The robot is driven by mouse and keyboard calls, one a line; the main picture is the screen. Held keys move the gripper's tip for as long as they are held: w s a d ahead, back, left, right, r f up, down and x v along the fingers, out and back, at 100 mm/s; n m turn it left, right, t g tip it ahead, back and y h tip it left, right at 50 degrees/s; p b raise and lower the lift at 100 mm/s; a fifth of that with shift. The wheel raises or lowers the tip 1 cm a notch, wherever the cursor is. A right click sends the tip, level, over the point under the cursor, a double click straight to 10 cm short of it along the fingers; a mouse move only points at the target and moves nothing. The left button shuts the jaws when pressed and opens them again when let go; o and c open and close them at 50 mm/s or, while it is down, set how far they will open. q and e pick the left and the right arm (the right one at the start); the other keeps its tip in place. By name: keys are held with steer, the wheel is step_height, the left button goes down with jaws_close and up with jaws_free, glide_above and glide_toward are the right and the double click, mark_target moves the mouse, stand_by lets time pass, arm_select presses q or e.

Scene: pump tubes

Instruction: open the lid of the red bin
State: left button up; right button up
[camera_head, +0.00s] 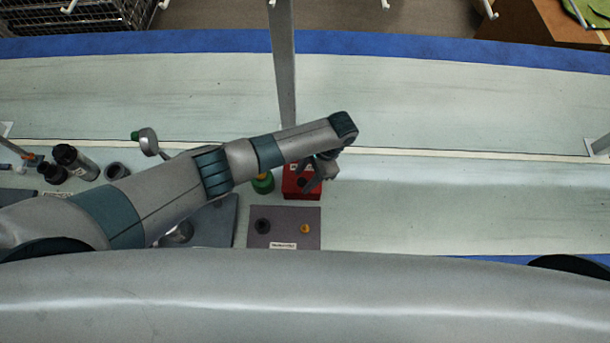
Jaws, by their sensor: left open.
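The red bin (290,187) stands on the pale table near the middle of the head view, behind a grey mat. My left arm comes in from the left, and its open left gripper (318,178) hangs at the bin's top right, partly in front of it. I cannot tell whether the fingers touch the bin. A dark round spot shows on the bin's top or front. The gripper hides part of the bin, and the state of its lid is unclear. My right gripper is not in view.
A grey labelled mat (283,239) with a black part (262,226) and a small yellow part (305,229) lies in front of the bin. A green-and-yellow object (263,183) stands left of it. Black cylinders (75,161) stand at far left. The table's right side is clear.

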arm_select(q)
steer(key=shift+c, duration=0.6)
jaws_close()
steer(key=shift+w+r, duration=0.1)
